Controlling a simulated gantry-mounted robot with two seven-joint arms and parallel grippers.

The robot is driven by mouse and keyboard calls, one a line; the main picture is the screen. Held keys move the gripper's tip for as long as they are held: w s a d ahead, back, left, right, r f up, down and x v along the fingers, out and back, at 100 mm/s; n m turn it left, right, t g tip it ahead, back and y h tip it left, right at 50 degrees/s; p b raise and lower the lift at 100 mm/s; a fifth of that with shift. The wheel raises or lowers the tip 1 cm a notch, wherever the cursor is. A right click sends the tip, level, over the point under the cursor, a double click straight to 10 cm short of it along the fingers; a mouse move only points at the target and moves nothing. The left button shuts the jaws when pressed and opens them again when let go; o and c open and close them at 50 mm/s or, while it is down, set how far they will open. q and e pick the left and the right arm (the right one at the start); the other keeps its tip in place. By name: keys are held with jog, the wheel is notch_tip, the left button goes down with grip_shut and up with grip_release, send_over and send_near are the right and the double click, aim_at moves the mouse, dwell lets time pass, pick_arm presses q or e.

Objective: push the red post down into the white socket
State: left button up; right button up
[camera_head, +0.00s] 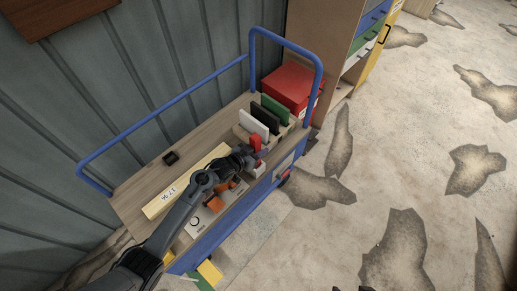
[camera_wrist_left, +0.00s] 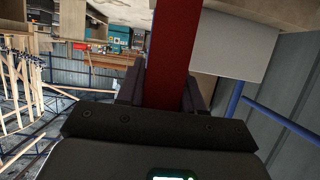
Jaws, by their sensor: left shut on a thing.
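The red post (camera_head: 256,142) stands up at my left gripper (camera_head: 250,157), near the front right part of the cart top in the head view. In the left wrist view the red post (camera_wrist_left: 173,50) runs up between the two dark fingers of my left gripper (camera_wrist_left: 163,88), which is shut on it. A small pale piece (camera_head: 260,169) just below the gripper may be the white socket. The gripper hides much of that spot, so I cannot tell whether the post's lower end is in it. My right gripper is not in view.
White, black and green panels (camera_head: 265,119) stand upright behind the gripper. A red box (camera_head: 289,85) sits at the cart's far right end. A long cream block (camera_head: 187,180) and orange pieces (camera_head: 215,203) lie along the arm. A blue rail (camera_head: 160,108) borders the wall side.

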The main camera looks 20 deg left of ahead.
pick_arm(q)
jog(key=shift+f+b, duration=0.35)
jog(key=shift+f, duration=0.15)
jog(key=o, duration=1.2)
jog(key=p+v, duration=0.3)
jog(key=v, duration=0.7)
jog(key=shift+s+a+r, duration=0.1)
jog(key=shift+s+a, duration=0.05)
jog(key=shift+s, duration=0.2)
